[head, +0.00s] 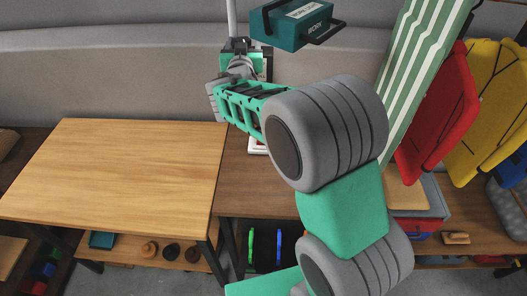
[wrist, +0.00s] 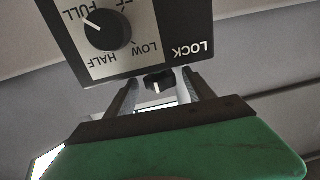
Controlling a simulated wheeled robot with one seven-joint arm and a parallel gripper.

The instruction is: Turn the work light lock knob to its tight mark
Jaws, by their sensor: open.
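The work light's control box shows upside down in the wrist view, with a dark face plate (wrist: 184,20) marked LOCK and a pale dial panel. The small black lock knob (wrist: 158,82) with a white pointer line sits at the box's edge near the word LOCK. No tight mark is readable. My gripper (wrist: 162,92) is open, its two dark fingers standing on either side of the lock knob with gaps; whether they reach its depth I cannot tell. In the head view my gripper is by the pale pole (head: 231,18), largely hidden by my own wrist.
A larger black dial (wrist: 103,30) with FULL, HALF and LOW marks sits beside the LOCK plate. A teal box (head: 295,24) with a white label is above right of my gripper. A bare wooden table (head: 120,170) is at left; red (head: 438,120) and yellow panels stand right.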

